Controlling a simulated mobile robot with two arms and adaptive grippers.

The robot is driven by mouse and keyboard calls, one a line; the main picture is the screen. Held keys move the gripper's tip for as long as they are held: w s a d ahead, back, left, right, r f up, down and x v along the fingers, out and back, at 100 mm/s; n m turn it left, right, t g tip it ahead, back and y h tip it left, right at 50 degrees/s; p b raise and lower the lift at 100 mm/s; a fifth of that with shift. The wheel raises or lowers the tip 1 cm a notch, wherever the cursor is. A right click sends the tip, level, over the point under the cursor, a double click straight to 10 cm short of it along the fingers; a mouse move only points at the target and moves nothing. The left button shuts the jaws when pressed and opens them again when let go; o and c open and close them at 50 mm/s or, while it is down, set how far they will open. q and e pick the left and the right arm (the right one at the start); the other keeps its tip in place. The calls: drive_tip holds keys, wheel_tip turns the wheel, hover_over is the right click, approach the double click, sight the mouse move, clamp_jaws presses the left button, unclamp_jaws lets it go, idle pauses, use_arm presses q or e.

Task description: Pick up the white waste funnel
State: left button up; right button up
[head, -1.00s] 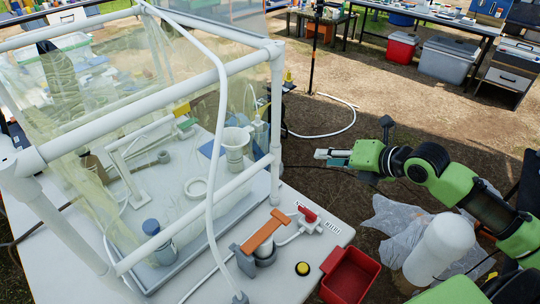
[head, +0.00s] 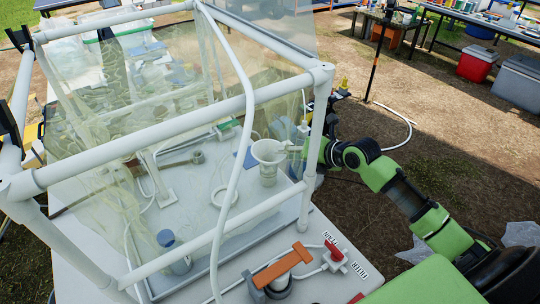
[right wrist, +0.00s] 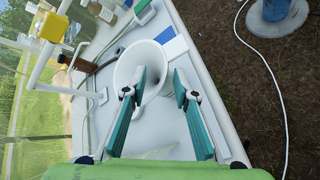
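The white waste funnel (head: 268,152) stands mouth up on a pale container (head: 268,176) inside the clear-walled frame box, near its right side. My right gripper (head: 292,149) reaches in from the right at the funnel's rim. In the right wrist view, the funnel (right wrist: 124,72) shows its wide mouth from above. There my right gripper (right wrist: 161,77) is open, its teal fingers spread apart. The left finger overlaps the funnel mouth and the right finger lies just outside the rim. I cannot tell whether they touch it. My left gripper is not in view.
White pipes (head: 318,130) of the frame and a white hose (head: 247,110) cross the space around the funnel. A white ring (head: 223,196) and a blue-capped jar (head: 169,245) stand on the box floor. An orange-handled clamp (head: 283,264) is outside, in front.

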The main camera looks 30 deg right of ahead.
drive_tip(key=shift+p+x, duration=0.3)
drive_tip(key=shift+x, duration=1.4)
drive_tip(key=shift+c, duration=0.4)
clamp_jaws()
